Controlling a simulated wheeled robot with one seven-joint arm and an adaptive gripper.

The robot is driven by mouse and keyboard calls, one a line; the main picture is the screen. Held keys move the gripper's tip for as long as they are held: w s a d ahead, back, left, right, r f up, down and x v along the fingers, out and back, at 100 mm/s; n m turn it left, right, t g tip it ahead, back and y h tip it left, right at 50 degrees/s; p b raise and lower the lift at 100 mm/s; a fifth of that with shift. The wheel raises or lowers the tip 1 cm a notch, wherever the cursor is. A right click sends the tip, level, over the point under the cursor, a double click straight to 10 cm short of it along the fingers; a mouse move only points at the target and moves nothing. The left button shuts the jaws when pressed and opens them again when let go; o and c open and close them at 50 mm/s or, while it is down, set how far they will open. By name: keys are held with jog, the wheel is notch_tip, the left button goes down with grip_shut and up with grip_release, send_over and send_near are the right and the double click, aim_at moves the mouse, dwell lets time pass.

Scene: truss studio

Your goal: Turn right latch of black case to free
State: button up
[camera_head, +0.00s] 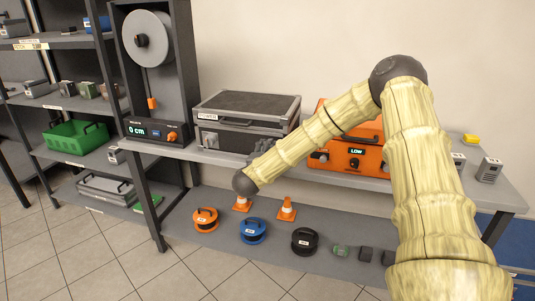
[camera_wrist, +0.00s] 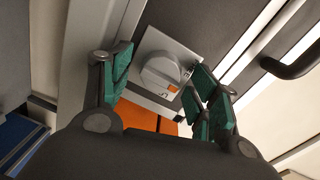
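The black case (camera_head: 236,138) with a grey metal-edged lid lies on the table in the head view, lid down. Its right front is partly hidden by my arm. In the wrist view a round grey latch knob (camera_wrist: 162,71) sits on a pale square plate, with a small orange mark beside it. My gripper (camera_wrist: 164,76) is open, its green-padded fingers on either side of the knob with gaps visible. Contact is not evident. In the head view my gripper (camera_head: 263,146) is small and dark, at the case's right front.
A reel unit (camera_head: 150,130) reading "0 cm" stands left. Orange, blue and black round items and cones (camera_head: 287,209) are on the lower shelf. A case handle (camera_wrist: 292,62) shows in the wrist view.

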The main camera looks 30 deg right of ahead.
jog(key=v, duration=1.2)
dwell(0.5)
jog(key=s+a+f+n+g+y+p, duration=0.1)
jog(key=s+a+f+n+y+p, duration=0.1)
jog(key=s+a+f+n+y, duration=0.45)
jog(key=s+a+f+n+y+p, duration=0.1)
jog(key=s+a+f+n+p, duration=0.25)
jog(key=f, duration=0.55)
jog(key=s+a+f+n+g+y, duration=0.1)
jog(key=s+a+f+n+y, duration=0.2)
jog(key=s+a+f+n, duration=0.35)
jog(key=s+a+f+n+g+p, duration=0.1)
jog(key=s+f+n+g, duration=0.1)
jog(key=s, duration=0.7)
jog(key=s+f+n+g+y+p, duration=0.1)
jog(key=s+f+n+g, duration=0.2)
jog(key=s, duration=0.7)
jog(key=s+a+f+n+g+y+p, duration=0.1)
jog(key=s+f+n+g+p, duration=0.1)
jog(key=s, duration=0.7)
jog(key=shift+s+a+f+n+g, duration=0.3)
jog(key=shift+a+f+n+g, duration=0.1)
jog(key=shift+f+n+g, duration=0.45)
jog(key=shift+y, duration=0.25)
